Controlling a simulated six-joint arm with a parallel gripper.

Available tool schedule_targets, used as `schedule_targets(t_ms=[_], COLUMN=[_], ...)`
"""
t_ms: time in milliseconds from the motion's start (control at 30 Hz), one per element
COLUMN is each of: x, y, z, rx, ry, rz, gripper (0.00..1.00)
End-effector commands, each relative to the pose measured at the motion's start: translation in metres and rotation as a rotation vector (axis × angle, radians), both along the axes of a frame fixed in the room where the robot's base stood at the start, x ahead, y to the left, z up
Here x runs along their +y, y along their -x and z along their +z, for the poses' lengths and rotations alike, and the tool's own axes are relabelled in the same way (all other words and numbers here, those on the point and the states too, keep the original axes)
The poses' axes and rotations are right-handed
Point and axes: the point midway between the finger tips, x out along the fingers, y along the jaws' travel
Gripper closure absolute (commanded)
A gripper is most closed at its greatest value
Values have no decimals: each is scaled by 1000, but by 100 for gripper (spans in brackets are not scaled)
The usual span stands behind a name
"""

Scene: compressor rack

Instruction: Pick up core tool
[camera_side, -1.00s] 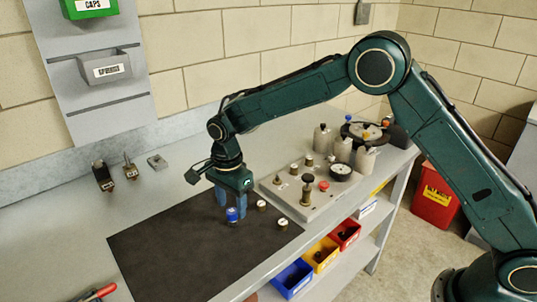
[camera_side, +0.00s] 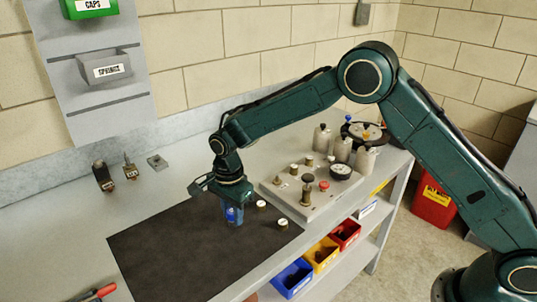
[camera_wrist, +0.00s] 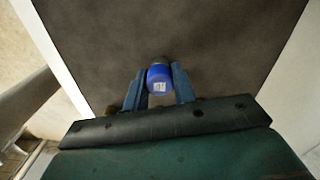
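A blue-topped cylinder with a small white label (camera_side: 233,214), which I take to be the core tool, stands on the dark mat (camera_side: 165,250). It also shows in the wrist view (camera_wrist: 160,78), with a dark part beyond the blue. My gripper (camera_side: 232,216) points down over it, with its blue fingers on either side. In the wrist view the fingers (camera_wrist: 160,88) flank the blue part closely. I cannot tell whether they touch it. The cylinder's lower part is mostly hidden.
Two small pale-topped parts (camera_side: 261,205) (camera_side: 283,223) are right of my gripper. A grey fixture plate (camera_side: 325,187) with fittings and a gauge stands farther right. Red-handled pliers (camera_side: 98,293) lie at the front left. The mat's left part is clear.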

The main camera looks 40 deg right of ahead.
Motion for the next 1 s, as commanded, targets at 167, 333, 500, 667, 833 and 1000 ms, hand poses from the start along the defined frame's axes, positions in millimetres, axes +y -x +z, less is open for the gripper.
schedule_targets(t_ms=[167,333,500,667,833,1000], x=[0,0,0,0,0,0], y=[0,0,0,-1,-1,-1], z=[0,0,4,15,37,70], rx=[-1,-1,-2,-2,-4,-6], ry=[0,0,0,0,-2,-2], rz=[0,0,0,0,0,0], gripper=[97,98,98,98,98,98])
